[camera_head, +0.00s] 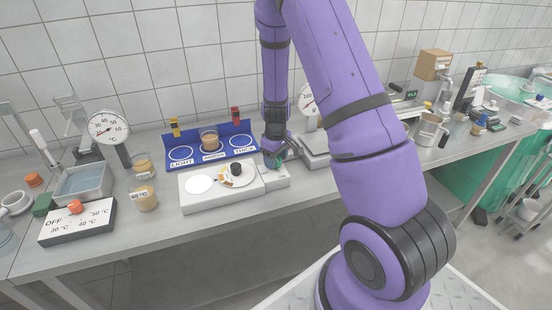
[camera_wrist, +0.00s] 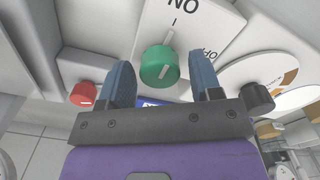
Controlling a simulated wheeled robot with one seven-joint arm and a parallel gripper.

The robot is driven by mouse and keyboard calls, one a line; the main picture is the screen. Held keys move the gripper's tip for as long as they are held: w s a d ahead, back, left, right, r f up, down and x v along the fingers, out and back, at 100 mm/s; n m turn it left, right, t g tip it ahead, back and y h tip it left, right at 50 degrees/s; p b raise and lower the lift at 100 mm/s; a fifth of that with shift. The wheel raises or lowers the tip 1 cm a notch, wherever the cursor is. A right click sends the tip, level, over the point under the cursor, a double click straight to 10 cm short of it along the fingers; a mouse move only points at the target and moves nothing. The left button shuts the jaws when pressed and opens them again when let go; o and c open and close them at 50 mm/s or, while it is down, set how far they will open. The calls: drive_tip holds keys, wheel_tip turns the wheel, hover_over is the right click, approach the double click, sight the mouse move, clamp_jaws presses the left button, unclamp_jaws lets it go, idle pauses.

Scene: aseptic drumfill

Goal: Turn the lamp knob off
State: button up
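The lamp knob (camera_wrist: 159,68) is green and round with a pale pointer line, on a white panel (camera_wrist: 205,22) marked ON and OFF in the wrist view. The pointer line is nearer the ON mark than OFF, though its exact setting is hard to tell. My gripper (camera_wrist: 163,84) is open, with one blue finger on each side of the knob and a visible gap on both sides. In the head view my gripper (camera_head: 276,157) points down at the white lamp box (camera_head: 272,180), and the arm's end largely hides the knob.
A red knob (camera_wrist: 83,94) lies left of my fingers. A black knob (camera_wrist: 258,97) on a disc stands close to the right finger. A blue rack (camera_head: 183,142) with a brown beaker (camera_head: 209,139) is behind the lamp box. A control box with an orange knob (camera_head: 75,207) sits left.

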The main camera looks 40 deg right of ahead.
drive_tip(key=c, duration=0.7)
drive_tip(key=shift+m, duration=0.3)
drive_tip(key=m, duration=0.6)
drive_tip(key=shift+m, duration=0.3)
drive_tip(key=m, duration=0.6)
drive_tip(key=shift+m, duration=0.4)
drive_tip(key=o, duration=0.9)
